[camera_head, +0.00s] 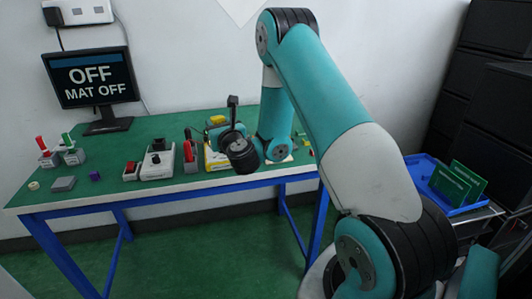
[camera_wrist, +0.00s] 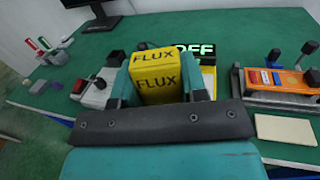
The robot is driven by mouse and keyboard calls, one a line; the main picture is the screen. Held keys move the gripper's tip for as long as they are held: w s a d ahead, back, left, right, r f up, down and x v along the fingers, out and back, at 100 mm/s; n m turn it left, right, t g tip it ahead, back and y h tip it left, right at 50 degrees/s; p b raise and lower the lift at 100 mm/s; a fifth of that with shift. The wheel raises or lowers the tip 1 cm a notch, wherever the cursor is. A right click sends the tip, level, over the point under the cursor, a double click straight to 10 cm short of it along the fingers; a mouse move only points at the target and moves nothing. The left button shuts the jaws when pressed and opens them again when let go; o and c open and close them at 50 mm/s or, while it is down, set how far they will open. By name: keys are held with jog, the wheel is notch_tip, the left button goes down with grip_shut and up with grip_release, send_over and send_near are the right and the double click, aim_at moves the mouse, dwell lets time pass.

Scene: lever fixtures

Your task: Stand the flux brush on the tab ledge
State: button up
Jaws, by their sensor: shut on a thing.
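My gripper (camera_wrist: 158,85) is shut on the flux brush (camera_wrist: 157,75), a yellow block-like piece with black FLUX lettering on two faces. Its lower part is hidden by my gripper. In the head view, my gripper (camera_head: 216,128) hangs over the right half of the green table, with some yellow showing between its teal parts. Behind the brush in the wrist view is a lit OFF display (camera_wrist: 196,48) on a yellow-edged fixture. I cannot tell for certain which part is the tab ledge. I cannot tell whether the brush touches anything below.
The green table (camera_head: 110,183) bears a white lever box (camera_head: 157,165), a red-topped box (camera_head: 131,171) and a monitor (camera_head: 90,78) reading MAT OFF. An orange lever fixture (camera_wrist: 285,82) and a cream plate (camera_wrist: 286,128) are at the right. A blue tray (camera_head: 425,170) stands beyond the table.

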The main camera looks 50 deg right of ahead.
jog(key=s+d+r+m+g+h+p, duration=0.1)
jog(key=s+d+r+m+h, duration=0.2)
jog(key=d, duration=0.7)
jog(key=s+d+r+h+p, duration=0.1)
jog(key=s+d+r+h, duration=0.3)
jog(key=d, duration=0.6)
jog(key=f+b, duration=0.6)
jog(key=f+y+b, duration=0.1)
jog(key=f+b, duration=0.5)
jog(key=w+f+y+b, duration=0.1)
jog(key=f+b, duration=0.5)
jog(key=f, duration=0.1)
jog(key=shift+a, duration=0.2)
jog(key=o, duration=1.1)
jog(key=shift+c, duration=0.2)
jog(key=shift+w, duration=0.1)
